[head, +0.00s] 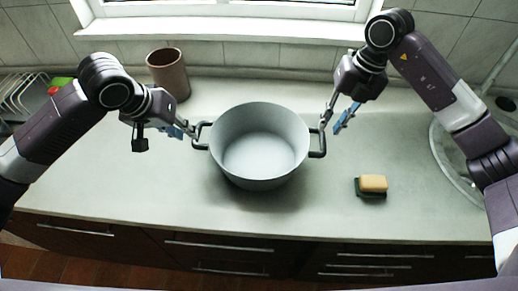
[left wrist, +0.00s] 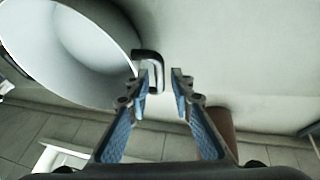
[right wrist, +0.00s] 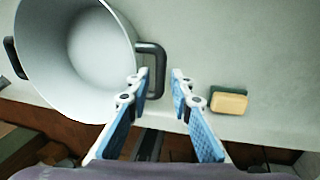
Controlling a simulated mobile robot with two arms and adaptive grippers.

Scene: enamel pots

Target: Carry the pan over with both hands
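The pan is a grey enamel pot (head: 260,145) with two dark side handles, upright and empty on the counter. It also shows in the left wrist view (left wrist: 70,50) and the right wrist view (right wrist: 75,50). My left gripper (head: 192,132) is at the left handle (head: 200,136); in its wrist view the fingers (left wrist: 161,75) are apart, with the handle (left wrist: 150,56) between them, nearer one finger. My right gripper (head: 326,120) is at the right handle (head: 318,144); its fingers (right wrist: 161,75) are apart, with the handle (right wrist: 152,48) between them.
A brown cup (head: 168,75) stands behind my left gripper. A sponge (head: 373,184) on a dark green base lies right of the pan. A sink (head: 455,150) is at the far right, a dish rack (head: 22,84) at the far left. The counter (head: 120,185) in front is clear.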

